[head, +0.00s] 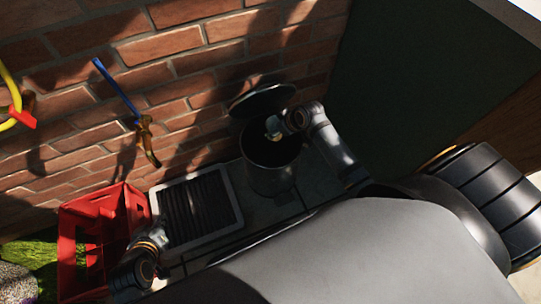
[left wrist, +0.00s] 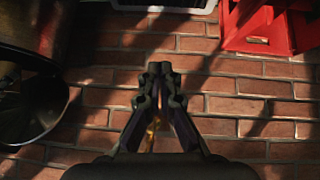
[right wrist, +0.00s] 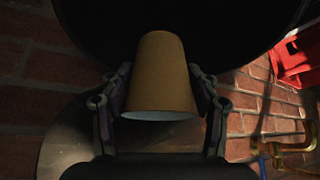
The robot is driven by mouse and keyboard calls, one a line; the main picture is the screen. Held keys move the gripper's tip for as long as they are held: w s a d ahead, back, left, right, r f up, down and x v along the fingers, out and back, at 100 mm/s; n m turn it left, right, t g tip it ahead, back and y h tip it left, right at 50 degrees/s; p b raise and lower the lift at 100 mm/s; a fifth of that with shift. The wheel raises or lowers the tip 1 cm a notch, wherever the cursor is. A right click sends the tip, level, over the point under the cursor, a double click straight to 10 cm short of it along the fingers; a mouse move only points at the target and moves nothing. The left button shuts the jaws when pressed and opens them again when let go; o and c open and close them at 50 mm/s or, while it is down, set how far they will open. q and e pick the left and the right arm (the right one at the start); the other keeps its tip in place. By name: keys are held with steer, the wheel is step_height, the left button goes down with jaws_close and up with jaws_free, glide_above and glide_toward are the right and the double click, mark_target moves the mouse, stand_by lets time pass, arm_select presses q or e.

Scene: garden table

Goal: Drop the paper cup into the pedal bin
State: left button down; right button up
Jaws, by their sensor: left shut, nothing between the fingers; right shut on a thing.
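The brown paper cup (right wrist: 158,75) sits between the fingers of my right gripper (right wrist: 160,95) in the right wrist view, its pale open end toward the camera. In the head view my right gripper (head: 275,129) is at the open mouth of the dark pedal bin (head: 272,181), and the cup shows only as a small light patch. The bin's lid (head: 262,100) is raised; the dark interior lies behind the cup in the right wrist view (right wrist: 165,20). My left gripper (left wrist: 158,70) is shut and empty, facing the brick wall.
A red crate (head: 72,240) stands at the left, beside a pale-framed dark grate (head: 237,208) on the ground. A blue-shafted tool (head: 118,88) and a yellow-and-red item (head: 14,95) are at the brick wall (head: 190,55). A dark green panel is right of the bin.

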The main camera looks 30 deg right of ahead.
steer(key=shift+f+b, duration=0.55)
steer(key=shift+b, duration=0.05)
arm_select(q)
steer(key=w+a+r+t+b, duration=0.1)
steer(key=w+r+t, duration=0.4)
steer(key=r, duration=0.4)
steer(key=w+r+t, duration=0.5)
steer(key=w+r, duration=0.1)
steer(key=r, duration=0.3)
arm_select(e)
steer(key=shift+f, duration=0.4)
steer(key=shift+f+b, duration=0.35)
steer(key=shift+b, duration=0.2)
steer(key=shift+f+b, duration=0.4)
steer(key=shift+b, duration=0.15)
arm_select(q)
steer(key=s+r+t, duration=0.2)
steer(key=r+t, duration=0.2)
steer(key=r, duration=0.5)
steer(key=s+r+m+t+h, duration=0.1)
steer(key=s+r+t, duration=0.2)
steer(key=r, duration=0.7)
steer(key=shift+r+m+t, duration=0.2)
steer(key=shift+m+t, duration=0.1)
steer(key=shift+t, duration=0.7)
arm_select(e)
steer(key=o, duration=0.9)
steer(key=shift+c, duration=0.2)
arm_select(q)
steer(key=shift+d, duration=0.1)
